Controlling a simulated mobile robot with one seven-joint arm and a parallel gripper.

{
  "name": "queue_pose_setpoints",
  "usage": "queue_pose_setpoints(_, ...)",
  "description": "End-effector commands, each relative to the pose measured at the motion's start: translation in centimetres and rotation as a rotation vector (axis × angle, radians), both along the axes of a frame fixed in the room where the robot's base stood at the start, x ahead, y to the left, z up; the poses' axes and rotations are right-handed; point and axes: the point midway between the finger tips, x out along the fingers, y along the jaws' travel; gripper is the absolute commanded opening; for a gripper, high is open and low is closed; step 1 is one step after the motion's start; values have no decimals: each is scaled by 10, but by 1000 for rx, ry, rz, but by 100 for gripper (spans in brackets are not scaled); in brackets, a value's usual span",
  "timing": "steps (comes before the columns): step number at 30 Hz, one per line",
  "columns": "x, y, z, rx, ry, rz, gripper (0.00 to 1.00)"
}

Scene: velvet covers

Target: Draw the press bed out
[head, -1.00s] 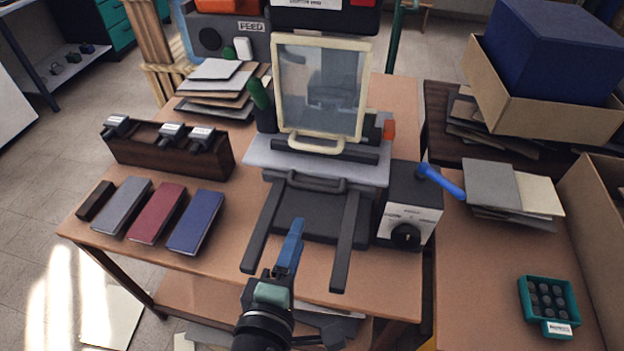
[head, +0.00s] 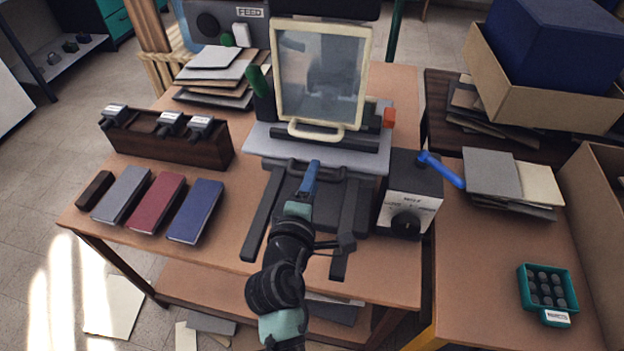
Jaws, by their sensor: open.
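The press (head: 262,140) stands on the wooden table, with a clear, cream-framed guard (head: 320,75) upright at its front. The dark press bed (head: 330,212) sits low between two dark rails (head: 262,215), mostly under the machine. A dark bar handle (head: 335,170) runs along its front, partly hidden by my gripper. My gripper (head: 313,165) has blue fingers and reaches over the bed, its tips by the handle. It is open; I cannot tell whether it touches the handle.
A control box (head: 408,200) with a black knob and blue lever stands right of the rails. Red, blue and grey covers (head: 157,203) lie at left, before a wooden stamp rack (head: 165,145). A teal tray (head: 530,275) is on the right table.

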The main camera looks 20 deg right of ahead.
Motion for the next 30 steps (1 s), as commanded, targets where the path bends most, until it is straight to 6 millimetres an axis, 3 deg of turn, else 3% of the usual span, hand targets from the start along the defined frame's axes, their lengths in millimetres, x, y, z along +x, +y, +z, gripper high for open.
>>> queue_pose_setpoints(3, 0, 0, 0, 0, 0, 0, 45)
queue_pose_setpoints(11, 0, 0, 0, 0, 0, 0, 0)
queue_pose_setpoints(30, 0, 0, 0, 0, 0, 0, 0)
